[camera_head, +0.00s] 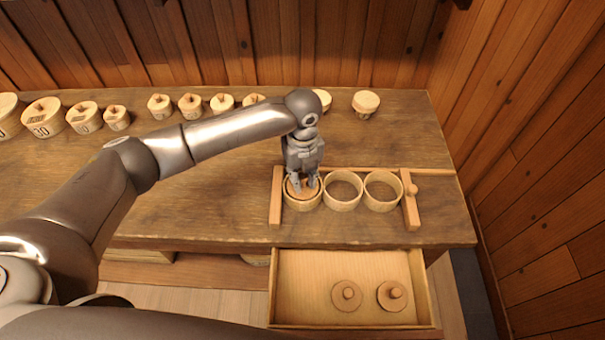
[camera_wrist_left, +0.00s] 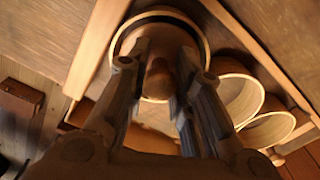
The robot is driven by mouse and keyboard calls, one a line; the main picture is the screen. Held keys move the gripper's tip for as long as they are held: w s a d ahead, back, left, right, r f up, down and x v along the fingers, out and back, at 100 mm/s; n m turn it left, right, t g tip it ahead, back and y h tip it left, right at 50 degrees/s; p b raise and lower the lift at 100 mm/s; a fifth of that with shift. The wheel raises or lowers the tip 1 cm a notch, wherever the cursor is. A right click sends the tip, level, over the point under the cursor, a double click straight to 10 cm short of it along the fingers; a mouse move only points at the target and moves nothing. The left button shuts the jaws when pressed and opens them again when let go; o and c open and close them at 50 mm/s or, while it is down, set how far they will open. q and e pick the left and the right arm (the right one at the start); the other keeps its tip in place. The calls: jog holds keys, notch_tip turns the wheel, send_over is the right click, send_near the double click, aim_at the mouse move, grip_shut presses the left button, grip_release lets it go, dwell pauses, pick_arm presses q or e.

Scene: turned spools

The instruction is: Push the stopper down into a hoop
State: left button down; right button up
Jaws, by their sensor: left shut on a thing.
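Three wooden hoops stand in a row in a wooden frame on the bench: the left hoop (camera_head: 304,204), the middle hoop (camera_head: 343,189) and the right hoop (camera_head: 382,191). My left gripper (camera_head: 303,186) points down over the left hoop, shut on the knob of a round wooden stopper (camera_head: 296,191). In the left wrist view the stopper's knob (camera_wrist_left: 159,78) is between the fingers, and the disc lies within the rim of the left hoop (camera_wrist_left: 203,40). How deep it sits is hidden by the fingers. The middle and right hoops look empty. My right gripper is not in view.
An open drawer (camera_head: 290,290) below the front edge holds two knobbed stoppers, one (camera_head: 346,295) left of the other (camera_head: 392,296). Several lidded round boxes line the back of the bench, including one at the right (camera_head: 366,104). The frame has a right end bar (camera_head: 410,200) with a knob.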

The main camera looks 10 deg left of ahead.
pick_arm(q)
jog(key=c, duration=1.2)
grip_release()
jog(key=shift+o, duration=0.4)
jog(key=o, duration=0.3)
jog(key=shift+o, duration=0.2)
jog(key=shift+r, duration=0.15)
jog(key=shift+r+p, duration=0.6)
jog(key=shift+p, duration=0.35)
